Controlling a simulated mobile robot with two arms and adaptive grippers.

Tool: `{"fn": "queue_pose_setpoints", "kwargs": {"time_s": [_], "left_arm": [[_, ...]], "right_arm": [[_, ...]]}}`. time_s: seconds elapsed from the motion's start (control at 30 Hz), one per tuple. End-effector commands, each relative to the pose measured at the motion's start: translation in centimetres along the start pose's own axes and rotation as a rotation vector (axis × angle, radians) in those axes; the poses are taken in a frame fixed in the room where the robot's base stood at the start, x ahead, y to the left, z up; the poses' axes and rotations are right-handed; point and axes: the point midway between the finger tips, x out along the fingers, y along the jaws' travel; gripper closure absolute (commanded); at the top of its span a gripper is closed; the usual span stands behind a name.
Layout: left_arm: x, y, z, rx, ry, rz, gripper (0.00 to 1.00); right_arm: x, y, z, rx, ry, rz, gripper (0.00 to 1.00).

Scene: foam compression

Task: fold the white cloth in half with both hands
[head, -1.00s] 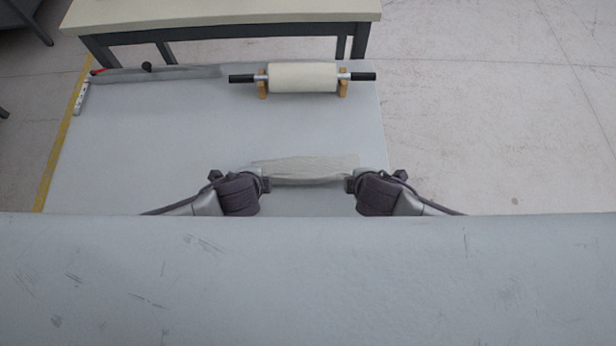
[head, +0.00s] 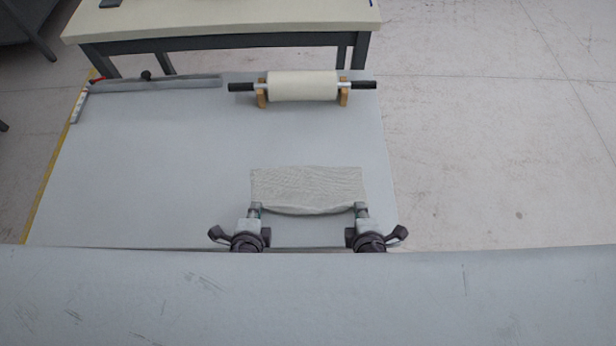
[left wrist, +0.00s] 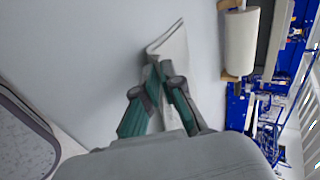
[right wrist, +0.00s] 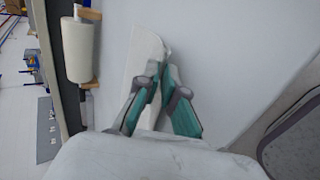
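The white cloth (head: 307,186) lies on the grey work table in front of me in the head view, with its near edge sagging between my grippers. My left gripper (head: 254,208) is at its near left corner and my right gripper (head: 361,208) at its near right corner. In the left wrist view the fingers are closed together at the cloth (left wrist: 172,48). In the right wrist view the fingers are also closed at the cloth (right wrist: 146,55). Whether the near edge is lifted off the table is hard to tell.
A cream roller (head: 302,86) with black handles rests on wooden supports at the table's back. A grey bar with a black knob (head: 150,83) lies at the back left, beside a white strip (head: 80,106). The table (head: 150,160) is clear left of the cloth.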

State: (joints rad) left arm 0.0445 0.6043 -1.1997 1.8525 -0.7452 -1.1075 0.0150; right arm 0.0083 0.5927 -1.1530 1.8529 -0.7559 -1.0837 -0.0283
Motion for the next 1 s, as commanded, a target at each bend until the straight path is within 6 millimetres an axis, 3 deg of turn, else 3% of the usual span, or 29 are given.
{"fn": "queue_pose_setpoints", "kwargs": {"time_s": [0.03, 0.23, 0.57, 1.0], "left_arm": [[0.0, 0.0, 0.0, 0.000, 0.000, 0.000, 0.85], [0.0, 0.0, 0.0, 0.000, 0.000, 0.001, 0.54], [-0.6, -0.4, -0.1, -0.002, 0.001, 0.001, 0.54], [-7.0, -2.9, 0.0, -0.001, 0.001, 0.003, 0.54]], "right_arm": [[0.0, 0.0, 0.0, 0.000, 0.000, 0.000, 0.86], [0.0, 0.0, 0.0, 0.000, 0.000, -0.001, 0.54], [-0.6, 0.4, 0.0, 0.001, 0.001, -0.001, 0.54], [-7.1, 2.9, 0.0, 0.002, 0.001, -0.003, 0.54]]}}
